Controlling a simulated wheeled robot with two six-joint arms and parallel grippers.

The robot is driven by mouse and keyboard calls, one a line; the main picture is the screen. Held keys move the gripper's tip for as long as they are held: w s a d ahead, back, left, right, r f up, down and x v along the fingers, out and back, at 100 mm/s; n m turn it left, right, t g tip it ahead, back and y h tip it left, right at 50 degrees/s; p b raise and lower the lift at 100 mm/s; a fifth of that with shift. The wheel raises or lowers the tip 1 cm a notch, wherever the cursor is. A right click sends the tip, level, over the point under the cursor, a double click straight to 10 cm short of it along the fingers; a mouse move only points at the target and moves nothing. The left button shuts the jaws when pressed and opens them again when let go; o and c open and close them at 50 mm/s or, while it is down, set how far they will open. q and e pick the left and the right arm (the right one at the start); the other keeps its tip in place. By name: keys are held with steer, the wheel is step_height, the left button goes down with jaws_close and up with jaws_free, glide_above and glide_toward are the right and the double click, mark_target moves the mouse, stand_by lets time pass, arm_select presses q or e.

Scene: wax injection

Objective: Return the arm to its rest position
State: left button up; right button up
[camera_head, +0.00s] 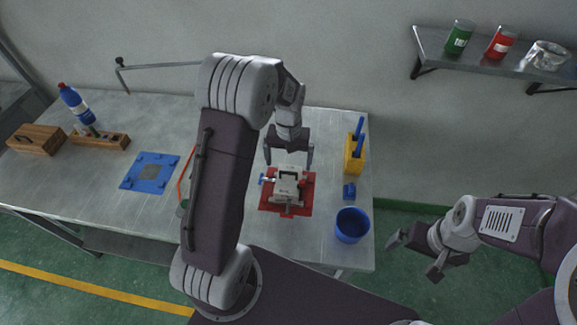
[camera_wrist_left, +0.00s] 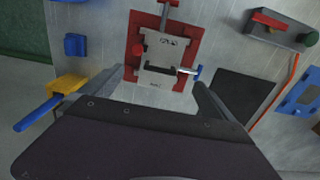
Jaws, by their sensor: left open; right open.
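My left arm reaches across the table in the head view. Its gripper (camera_head: 289,158) is open and empty, just behind a grey-white clamp device (camera_head: 288,184) on a red plate (camera_head: 306,194). In the left wrist view the device (camera_wrist_left: 166,62) and red plate (camera_wrist_left: 134,46) lie ahead between the open fingers, apart from them. My right gripper (camera_head: 418,255) is open and empty, off the table's right side above the green floor.
A blue cup (camera_head: 352,225), a small blue block (camera_head: 349,191) and a yellow holder (camera_head: 354,161) stand at the table's right. A blue plate (camera_head: 150,172), wooden blocks (camera_head: 37,139) and a blue bottle (camera_head: 73,104) are at the left. A wall shelf (camera_head: 470,62) holds cans.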

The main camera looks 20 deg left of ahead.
stand_by(0.6)
arm_select(q)
steer(key=r, duration=0.2)
steer(key=shift+w+d+r+t, duration=0.3)
steer(key=shift+w+d+t, duration=0.05)
steer(key=shift+t, duration=0.05)
steer(key=s+d+m, duration=0.2)
steer(key=s, duration=1.4)
steer(key=shift+d+f+m, duration=0.2)
steer(key=shift+d+m, duration=0.1)
steer(key=shift+d, duration=0.05)
